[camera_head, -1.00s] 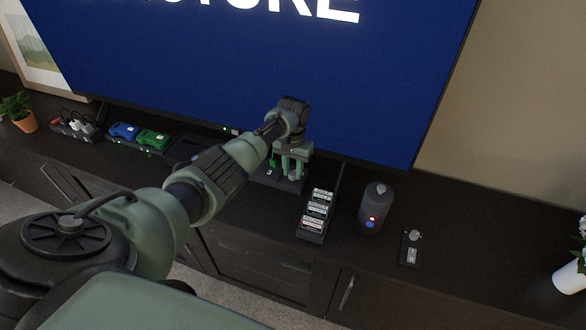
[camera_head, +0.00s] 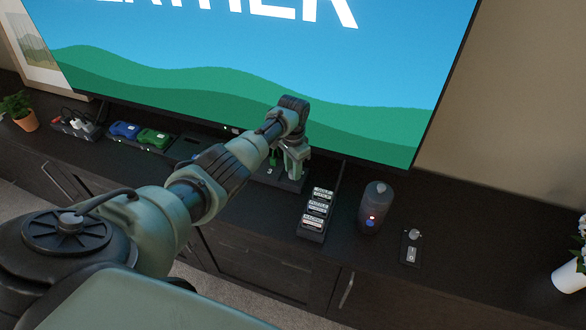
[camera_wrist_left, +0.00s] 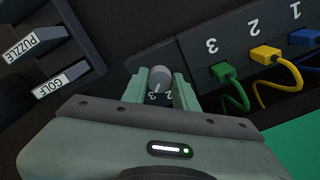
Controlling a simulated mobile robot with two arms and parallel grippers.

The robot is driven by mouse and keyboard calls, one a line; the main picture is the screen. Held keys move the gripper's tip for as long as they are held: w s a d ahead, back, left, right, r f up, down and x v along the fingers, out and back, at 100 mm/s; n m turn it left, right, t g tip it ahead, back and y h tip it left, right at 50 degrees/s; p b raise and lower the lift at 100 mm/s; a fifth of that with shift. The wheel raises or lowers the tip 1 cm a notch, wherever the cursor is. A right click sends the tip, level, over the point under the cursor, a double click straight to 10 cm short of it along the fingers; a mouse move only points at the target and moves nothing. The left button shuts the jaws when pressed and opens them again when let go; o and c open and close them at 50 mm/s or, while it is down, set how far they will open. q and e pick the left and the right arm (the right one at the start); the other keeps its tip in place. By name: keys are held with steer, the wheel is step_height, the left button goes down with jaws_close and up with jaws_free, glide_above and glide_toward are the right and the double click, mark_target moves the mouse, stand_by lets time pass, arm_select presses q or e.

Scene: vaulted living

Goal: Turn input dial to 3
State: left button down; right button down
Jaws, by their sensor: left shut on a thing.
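The input dial (camera_wrist_left: 160,77) is a small grey round knob in the left wrist view, with a pale mark on it pointing toward the printed 3 below. A printed 2 shows beside that 3, partly covered by a finger. My left gripper (camera_wrist_left: 161,88) is shut on the dial, one finger on each side. In the head view the left gripper (camera_head: 293,165) reaches down in front of the screen and hides the dial. The dial's box (camera_wrist_left: 210,55) has sockets marked 1, 2 and 3 with blue, yellow and green plugs. My right gripper is out of view.
The large screen (camera_head: 250,85) shows a green and blue landscape with cropped white lettering. A rack of labelled cartridges (camera_head: 317,212), a dark cylinder (camera_head: 374,208) and a small switch plate (camera_head: 410,247) stand to the right on the dark cabinet (camera_head: 270,225).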

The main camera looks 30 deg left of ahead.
arm_select(q)
steer(key=shift+w+r, duration=0.1)
steer(key=shift+w, duration=0.05)
steer(key=c, duration=1.1)
jaws_free()
step_height(320, 180, up, 8)
steer(key=shift+f, duration=0.15)
